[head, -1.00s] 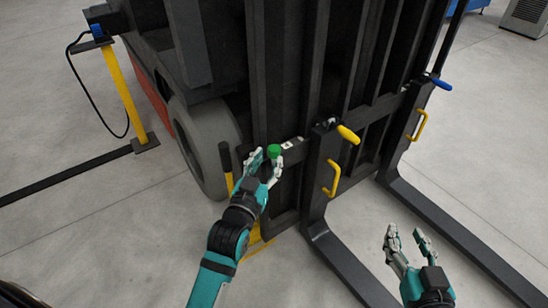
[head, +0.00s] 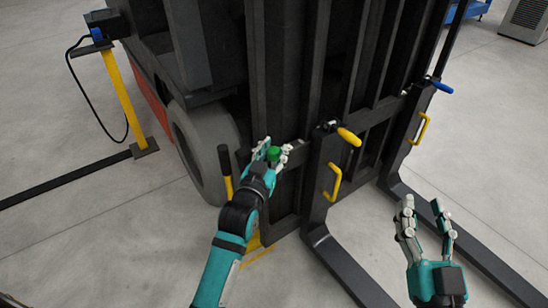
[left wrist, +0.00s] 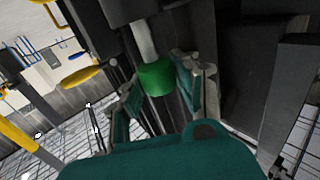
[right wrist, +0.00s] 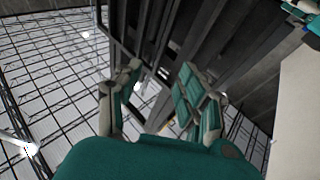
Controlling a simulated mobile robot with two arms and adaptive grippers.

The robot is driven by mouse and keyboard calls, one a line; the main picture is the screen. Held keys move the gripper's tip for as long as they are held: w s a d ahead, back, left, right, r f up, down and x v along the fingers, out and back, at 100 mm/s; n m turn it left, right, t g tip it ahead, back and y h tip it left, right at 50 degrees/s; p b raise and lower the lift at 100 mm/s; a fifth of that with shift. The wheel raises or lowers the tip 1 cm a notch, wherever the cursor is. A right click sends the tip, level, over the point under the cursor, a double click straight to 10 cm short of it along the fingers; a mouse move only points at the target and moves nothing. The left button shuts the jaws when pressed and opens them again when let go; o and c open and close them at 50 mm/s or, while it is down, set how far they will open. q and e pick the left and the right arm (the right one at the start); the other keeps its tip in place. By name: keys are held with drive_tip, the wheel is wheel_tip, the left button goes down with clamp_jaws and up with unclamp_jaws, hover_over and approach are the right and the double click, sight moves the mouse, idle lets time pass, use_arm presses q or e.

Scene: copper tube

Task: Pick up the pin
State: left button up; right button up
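The pin has a green end (head: 273,154) and sits at the forklift's carriage bar in the head view. The left wrist view shows its green cap (left wrist: 157,78) with a pale shaft (left wrist: 143,40) running away from it. My left gripper (head: 276,148) is open with its fingers on either side of the green cap. In the left wrist view, the right-hand finger is very close to the cap; I cannot tell if it touches. My right gripper (head: 422,204) is open and empty, above the floor at the right.
The dark forklift mast (head: 285,75) stands just beyond my left gripper. Two forks (head: 345,270) run toward the lower right. Yellow (head: 349,137) and blue (head: 441,87) handles stick out from them. A dark-tipped yellow lever (head: 225,160) is left of my left gripper.

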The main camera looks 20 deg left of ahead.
use_arm(q)
clamp_jaws()
drive_tip(key=shift+r, duration=0.1)
